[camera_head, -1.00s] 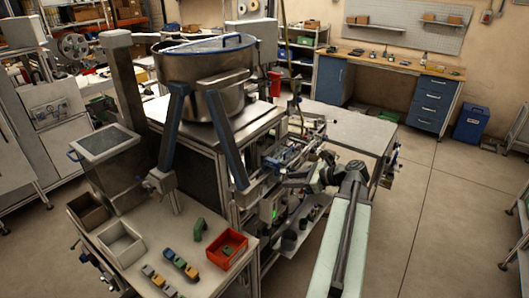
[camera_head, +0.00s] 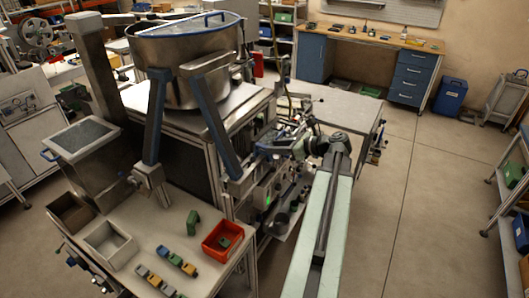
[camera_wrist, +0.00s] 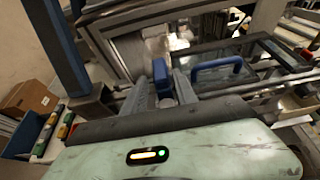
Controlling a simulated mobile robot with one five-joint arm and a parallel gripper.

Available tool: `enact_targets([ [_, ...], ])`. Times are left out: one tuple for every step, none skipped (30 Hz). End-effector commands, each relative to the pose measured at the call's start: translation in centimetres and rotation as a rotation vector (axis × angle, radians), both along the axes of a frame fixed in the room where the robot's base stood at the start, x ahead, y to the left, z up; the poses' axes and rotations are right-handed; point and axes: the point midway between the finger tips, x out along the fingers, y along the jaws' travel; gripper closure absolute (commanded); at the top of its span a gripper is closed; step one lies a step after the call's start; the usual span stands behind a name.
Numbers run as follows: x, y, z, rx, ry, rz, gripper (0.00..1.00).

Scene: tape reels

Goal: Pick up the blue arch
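The wrist view shows a larger blue arch-shaped bar (camera_wrist: 217,66) over a glass panel, like a handle. My gripper (camera_wrist: 172,75) points ahead in that view, with its grey fingers close to a blue part; whether they touch or hold it is unclear. My gripper is far from the bench blocks.
A red bin (camera_head: 222,241) and a pale open tray (camera_head: 111,245) stand on the bench. The large metal bowl (camera_head: 185,65) and its blue-grey legs rise behind it. In the wrist view, a cardboard box (camera_wrist: 30,98) is at left. Open floor (camera_head: 400,210) lies to the right.

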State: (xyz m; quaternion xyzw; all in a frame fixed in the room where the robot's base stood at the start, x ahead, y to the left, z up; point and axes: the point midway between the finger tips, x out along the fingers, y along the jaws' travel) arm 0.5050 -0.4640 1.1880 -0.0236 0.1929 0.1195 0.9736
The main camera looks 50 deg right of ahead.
Motion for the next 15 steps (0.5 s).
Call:
enact_targets([
  [1.0, 0.2, -0.7, 0.000, 0.000, 0.004, 0.66],
  [1.5, 0.3, -0.9, -0.001, 0.000, 0.004, 0.66],
  [2.1, 0.5, -1.3, -0.001, 0.000, 0.004, 0.66],
  [2.6, 0.6, -1.4, -0.001, 0.001, 0.004, 0.66],
  [2.9, 0.7, -1.5, 0.000, 0.001, 0.003, 0.66],
  [3.2, 0.8, -1.6, -0.001, 0.001, 0.001, 0.66],
  [3.3, 0.8, -1.5, 0.000, 0.000, 0.000, 0.66],
  [3.3, 0.8, -1.5, 0.000, 0.001, 0.000, 0.66],
  [3.3, 0.8, -1.4, -0.001, 0.001, -0.001, 0.66],
  [3.3, 0.8, -1.4, 0.000, 0.000, -0.001, 0.66],
  [3.3, 0.8, -1.4, 0.000, 0.000, -0.001, 0.66],
  [3.3, 0.8, -1.4, 0.000, 0.000, 0.000, 0.66],
  [3.3, 0.8, -1.4, 0.000, 0.000, 0.000, 0.74],
  [3.3, 0.8, -1.4, 0.000, 0.000, 0.000, 0.82],
  [3.3, 0.8, -1.4, 0.000, 0.000, 0.000, 0.94],
])
